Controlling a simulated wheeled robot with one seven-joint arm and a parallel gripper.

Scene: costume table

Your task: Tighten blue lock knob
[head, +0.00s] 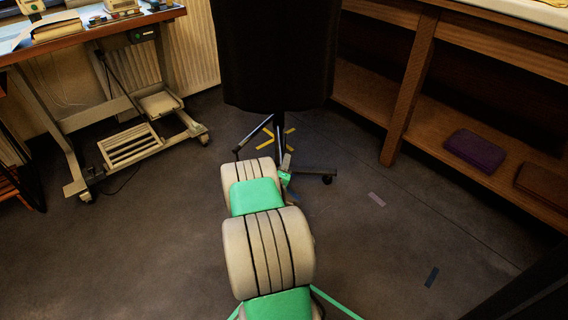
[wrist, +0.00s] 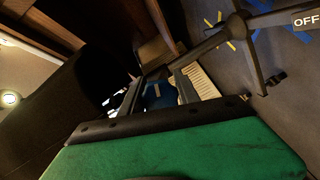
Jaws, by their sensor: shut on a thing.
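A blue lock knob (wrist: 160,94) shows in the wrist view, between the two fingers of my gripper (wrist: 158,82). The fingers are shut on it, one on each side, and partly cover it. The knob is low on the stand (head: 296,155) of a dark dress form (head: 280,50), under its lower edge. In the head view my arm reaches forward to the stand and hides most of the knob and the fingertips. The dress form's dark body (wrist: 60,100) also fills the left of the wrist view.
The stand has a wheeled base with legs on the floor (head: 325,174). A wooden shelf unit (head: 405,90) with a purple box (head: 474,150) stands at right. A wheeled sewing table (head: 90,35) stands at left. The floor on both sides of my arm is mostly clear.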

